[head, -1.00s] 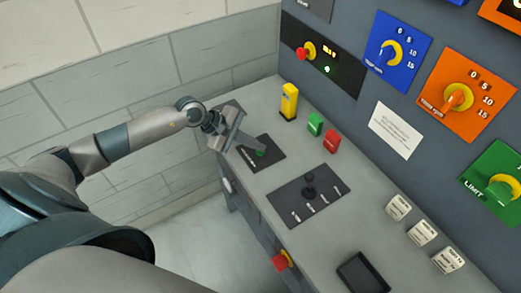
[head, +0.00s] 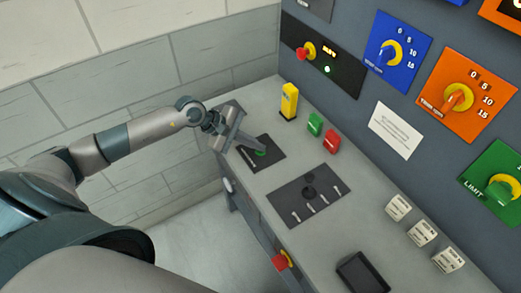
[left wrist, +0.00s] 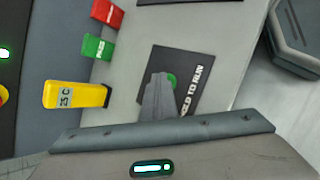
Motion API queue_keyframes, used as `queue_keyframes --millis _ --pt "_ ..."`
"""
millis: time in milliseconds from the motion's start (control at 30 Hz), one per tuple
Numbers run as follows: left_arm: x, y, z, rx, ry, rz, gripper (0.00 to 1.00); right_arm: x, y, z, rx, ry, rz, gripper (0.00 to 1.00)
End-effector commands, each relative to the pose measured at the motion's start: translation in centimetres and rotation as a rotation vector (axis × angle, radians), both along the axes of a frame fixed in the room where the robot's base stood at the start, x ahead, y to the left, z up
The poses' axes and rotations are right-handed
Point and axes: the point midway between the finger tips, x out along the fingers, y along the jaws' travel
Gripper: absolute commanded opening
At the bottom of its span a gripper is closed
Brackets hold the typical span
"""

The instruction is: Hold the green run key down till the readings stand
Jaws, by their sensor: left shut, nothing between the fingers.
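The green run key (head: 264,152) sits on a small black plate (head: 272,163) at the far left of the console top. In the left wrist view the key (left wrist: 172,80) shows partly behind my fingers, beside white lettering ending in "TO RUN". My left gripper (head: 262,149) is shut and empty, its fingertips at the key and seeming to touch it; how far the key is pressed I cannot tell. The readout (head: 328,50) on the black wall panel shows amber digits too small to read. A green lamp (head: 327,69) is lit below it. My right gripper is out of view.
A yellow block (head: 289,101), a green block (head: 315,124) and a red block (head: 331,141) stand behind the key plate. A black lever panel (head: 290,209) lies to the right. A red stop button (head: 281,262) sticks out at the console's front edge.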

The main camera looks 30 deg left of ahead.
Motion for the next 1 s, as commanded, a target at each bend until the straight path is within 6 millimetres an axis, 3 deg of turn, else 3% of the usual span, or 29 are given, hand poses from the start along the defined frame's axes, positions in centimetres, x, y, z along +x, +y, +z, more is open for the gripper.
queue_keyframes --millis 1000 --pt "0.0 0.0 2.3 0.0 -0.001 -0.001 0.0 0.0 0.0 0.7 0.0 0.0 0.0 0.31"
